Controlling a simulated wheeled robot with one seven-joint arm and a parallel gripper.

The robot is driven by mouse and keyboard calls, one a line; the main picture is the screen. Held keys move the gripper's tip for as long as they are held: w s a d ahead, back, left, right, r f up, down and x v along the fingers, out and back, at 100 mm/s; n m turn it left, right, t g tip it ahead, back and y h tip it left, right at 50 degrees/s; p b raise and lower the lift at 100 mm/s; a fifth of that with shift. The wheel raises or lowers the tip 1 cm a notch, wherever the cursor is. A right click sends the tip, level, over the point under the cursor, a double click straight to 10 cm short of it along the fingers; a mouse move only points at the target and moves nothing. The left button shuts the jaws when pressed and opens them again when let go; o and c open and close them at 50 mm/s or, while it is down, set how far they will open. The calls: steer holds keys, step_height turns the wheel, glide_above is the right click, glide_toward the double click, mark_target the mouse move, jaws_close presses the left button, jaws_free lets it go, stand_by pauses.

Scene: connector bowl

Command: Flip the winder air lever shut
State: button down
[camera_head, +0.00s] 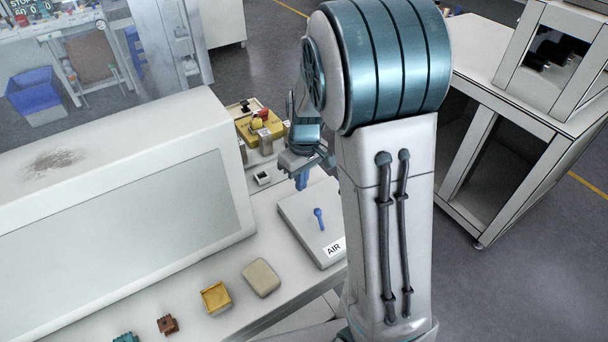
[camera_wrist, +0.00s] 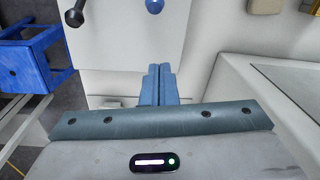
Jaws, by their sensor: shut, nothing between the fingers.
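The blue lever (camera_head: 319,218) stands on a pale grey box (camera_head: 297,222) with an "AIR" label (camera_head: 334,247) at its front edge. Its round blue knob (camera_wrist: 154,5) shows at the top edge of the wrist view; the rest of it is out of that picture. My gripper (camera_head: 301,181) is above the back part of the box, behind the lever and apart from it. In the wrist view my gripper's blue fingers (camera_wrist: 158,68) are together and empty, pointing toward the knob. A second, dark-knobbed lever (camera_wrist: 75,17) stands on the box's left in the wrist view.
A large white machine housing (camera_head: 120,190) is on the left. A yellow control box (camera_head: 260,128) with a red button stands behind. A tan block (camera_head: 261,278) and yellow block (camera_head: 215,298) lie in front. My arm hides the box's right side in the head view.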

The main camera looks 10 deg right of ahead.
mark_target(320, 220)
step_height(320, 220, down, 6)
steer(key=shift+s+a+r, duration=0.1)
steer(key=shift+a, duration=0.05)
steer(key=s, duration=0.1)
steer(key=s+d+r+p, duration=0.1)
steer(key=shift+s+d+r, duration=0.1)
steer(key=shift+s+d, duration=0.2)
steer(key=shift+s, duration=0.05)
steer(key=shift+s+d, duration=0.15)
steer(key=shift+s, duration=0.1)
steer(key=shift+b, duration=0.35)
steer(key=shift+s+r+t, duration=0.1)
steer(key=shift+s+t, duration=0.1)
steer(key=shift+t, duration=0.1)
steer(key=shift+b, duration=0.35)
